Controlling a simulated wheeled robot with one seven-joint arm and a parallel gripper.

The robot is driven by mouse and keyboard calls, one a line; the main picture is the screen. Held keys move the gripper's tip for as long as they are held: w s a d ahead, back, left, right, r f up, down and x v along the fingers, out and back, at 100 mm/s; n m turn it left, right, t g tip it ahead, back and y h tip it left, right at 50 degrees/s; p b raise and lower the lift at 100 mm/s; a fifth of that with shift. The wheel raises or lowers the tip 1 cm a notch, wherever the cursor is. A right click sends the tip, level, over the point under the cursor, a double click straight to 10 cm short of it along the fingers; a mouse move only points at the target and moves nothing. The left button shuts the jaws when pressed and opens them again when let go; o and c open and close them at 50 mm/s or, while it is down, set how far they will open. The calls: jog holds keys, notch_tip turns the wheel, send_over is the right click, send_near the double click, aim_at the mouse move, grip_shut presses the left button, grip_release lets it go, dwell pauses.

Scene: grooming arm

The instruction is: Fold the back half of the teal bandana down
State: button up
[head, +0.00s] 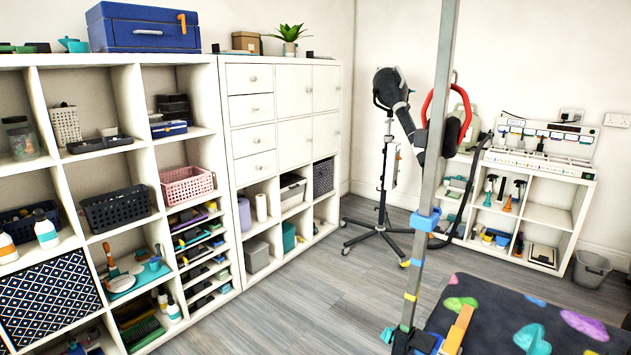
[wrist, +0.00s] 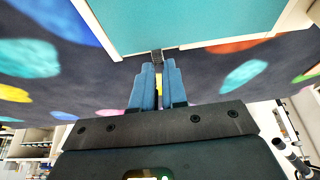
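A flat teal sheet (wrist: 190,22) with a pale border fills the top middle of the wrist view and runs out of the picture; it may be the teal bandana, but I see no clear fold or cloth edge. My gripper (wrist: 158,66) points at the near edge of its pale border. Its two blue fingers are close together, with a narrow gap between them. A small dark piece shows at the fingertips, at the border's edge; I cannot tell if they touch it. The head view shows neither my gripper nor a clear bandana.
The dark table top (head: 520,320) with coloured spots is at the lower right, a metal pole (head: 432,150) with blue and yellow bands beside it. A black dryer stand (head: 385,170) is behind. White shelves (head: 232,150) line the left. Floor (head: 320,300) is clear between.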

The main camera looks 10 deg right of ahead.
jog(key=shift+s+a+r+t+h+p, duration=0.1)
jog(key=shift+r+t+h+p, duration=0.1)
jog(key=shift+r, duration=0.15)
jog(key=shift+s+a+r+t+h+p, duration=0.1)
jog(key=shift+r+p, duration=0.05)
jog(key=shift+r, duration=0.2)
jog(key=shift+w, duration=0.1)
jog(key=o, duration=0.6)
jog(key=p+v, duration=0.3)
jog(key=shift+w+d+r, duration=0.1)
jog(key=shift+w+d, duration=0.1)
jog(key=shift+d+p+v, duration=0.15)
jog(key=shift+p+v, duration=0.05)
jog(key=shift+v, duration=1.2)
jog(key=shift+d+p+v, duration=0.15)
jog(key=shift+p+v, duration=0.05)
jog(key=shift+v, duration=1.2)
jog(key=shift+w+r, duration=0.2)
jog(key=shift+r, duration=0.05)
